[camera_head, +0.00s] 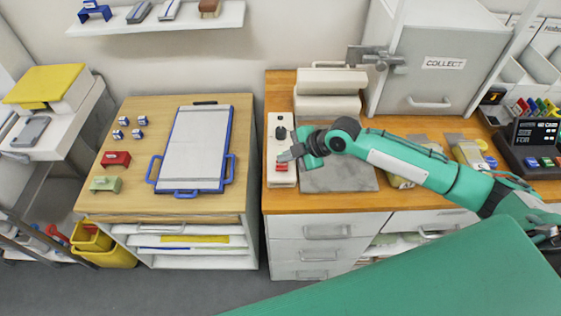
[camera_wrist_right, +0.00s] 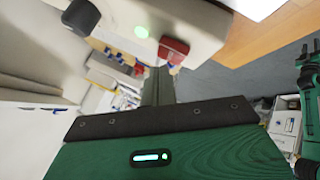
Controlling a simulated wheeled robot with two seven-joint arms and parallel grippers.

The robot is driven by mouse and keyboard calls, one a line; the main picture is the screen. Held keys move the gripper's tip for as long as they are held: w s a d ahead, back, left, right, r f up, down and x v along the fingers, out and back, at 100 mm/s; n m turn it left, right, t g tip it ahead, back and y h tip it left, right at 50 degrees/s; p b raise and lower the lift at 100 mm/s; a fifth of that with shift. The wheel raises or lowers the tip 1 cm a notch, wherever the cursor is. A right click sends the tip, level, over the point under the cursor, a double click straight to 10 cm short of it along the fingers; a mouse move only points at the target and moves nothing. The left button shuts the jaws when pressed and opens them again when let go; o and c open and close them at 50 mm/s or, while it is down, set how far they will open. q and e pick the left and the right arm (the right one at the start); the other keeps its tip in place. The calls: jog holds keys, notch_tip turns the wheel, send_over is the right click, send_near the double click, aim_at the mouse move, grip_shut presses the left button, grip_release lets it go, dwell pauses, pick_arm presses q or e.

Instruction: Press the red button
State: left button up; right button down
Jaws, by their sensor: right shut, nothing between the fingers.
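The red button (camera_head: 281,168) sits at the front end of a white control box (camera_head: 279,181) on the wooden counter. A black knob (camera_head: 280,132) stands on the same box. In the right wrist view the red button (camera_wrist_right: 174,50) shows beside a lit green lamp (camera_wrist_right: 141,32), with the knob (camera_wrist_right: 80,17) farther left. My right gripper (camera_head: 286,156) is shut and empty, with its fingertips over the box close to the red button. In the wrist view its fingers (camera_wrist_right: 158,72) end right by the button. I cannot tell whether they touch it. My left gripper is out of view.
A grey cabinet marked COLLECT (camera_head: 425,75) stands behind my right arm. A white machine (camera_head: 328,105) and a grey plate (camera_head: 340,178) are beside the box. A wooden table (camera_head: 230,110) with a blue-framed clipboard (camera_head: 196,150) is left, across a narrow gap.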

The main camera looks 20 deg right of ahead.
aim_at(286, 165)
jog(key=shift+r, duration=0.1)
notch_tip(286, 165, up, 6)
jog(key=p, duration=0.4)
dwell(0.6)
